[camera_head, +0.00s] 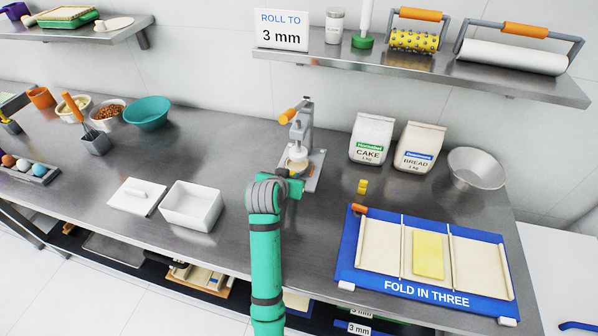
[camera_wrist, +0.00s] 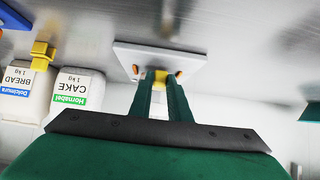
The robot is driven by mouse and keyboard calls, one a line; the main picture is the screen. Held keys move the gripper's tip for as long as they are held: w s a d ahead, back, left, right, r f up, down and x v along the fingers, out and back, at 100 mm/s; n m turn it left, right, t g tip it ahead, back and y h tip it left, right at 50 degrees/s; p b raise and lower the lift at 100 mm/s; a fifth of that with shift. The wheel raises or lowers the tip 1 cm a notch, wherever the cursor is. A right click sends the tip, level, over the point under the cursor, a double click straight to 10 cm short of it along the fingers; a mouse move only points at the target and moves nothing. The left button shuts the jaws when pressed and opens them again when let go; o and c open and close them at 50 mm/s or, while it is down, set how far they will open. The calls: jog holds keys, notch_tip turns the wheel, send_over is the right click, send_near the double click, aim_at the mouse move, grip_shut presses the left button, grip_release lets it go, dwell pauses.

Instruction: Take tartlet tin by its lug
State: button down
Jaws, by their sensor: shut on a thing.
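The tartlet tin (camera_head: 297,165) appears as a small pale round thing on the base of the grey hand press, just beyond my gripper. Its lug (camera_wrist: 160,77) shows as a yellow piece between my fingertips in the wrist view. My gripper (camera_wrist: 160,84) is shut on this lug, with a green finger on each side. The gripper (camera_head: 295,180) is at the near edge of the press in the head view, and my wrist covers part of it. The tin's body is mostly hidden in the wrist view.
The grey press (camera_head: 303,125) with an orange handle stands around the tin. A small yellow piece (camera_head: 362,186) lies right of it, before the flour bags (camera_head: 372,138). A white box (camera_head: 191,206) stands left. A blue folding board (camera_head: 345,273) lies front right.

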jog(key=shift+s+d, duration=0.1)
jog(key=shift+d, duration=0.05)
jog(key=shift+s, duration=0.2)
jog(key=shift+s+a, duration=0.3)
jog(key=shift+s, duration=0.5)
jog(key=shift+s+a, duration=0.25)
jog(key=shift+s, duration=0.55)
jog(key=shift+s+a, duration=0.1)
jog(key=shift+s+a, duration=0.25)
jog(key=shift+s, duration=1.1)
jog(key=shift+s+a, duration=0.4)
jog(key=shift+s, duration=0.1)
jog(key=shift+s, duration=0.1)
